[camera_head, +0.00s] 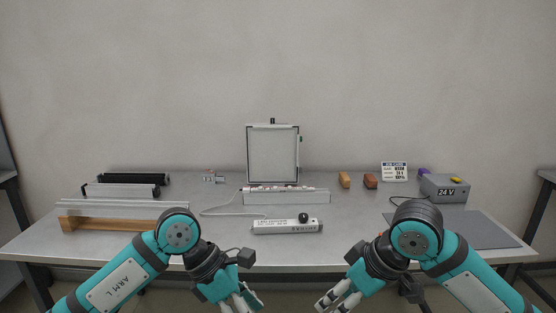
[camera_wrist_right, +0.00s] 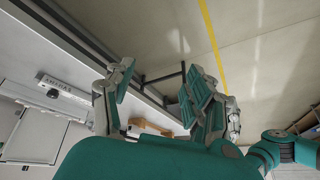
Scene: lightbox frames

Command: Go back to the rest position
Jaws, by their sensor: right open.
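My right gripper (camera_head: 338,299) hangs in front of the table's near edge at the lower right of the head view, partly cut off by the frame's bottom. In the right wrist view the right gripper (camera_wrist_right: 160,82) has its two teal-padded fingers wide apart, with nothing between them. My left gripper (camera_head: 243,301) is in front of the near edge at lower centre in the head view. Its fingertips are cut off by the frame, so its opening is unclear. Both arms are bent and clear of the things on the table (camera_head: 190,255).
A framed panel (camera_head: 272,155) stands at the back centre, with a white rail (camera_head: 286,197) and a labelled bar (camera_head: 287,227) before it. A wooden stand (camera_head: 110,225) is left. A 24 V box (camera_head: 445,187) and grey mat (camera_head: 470,230) are right.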

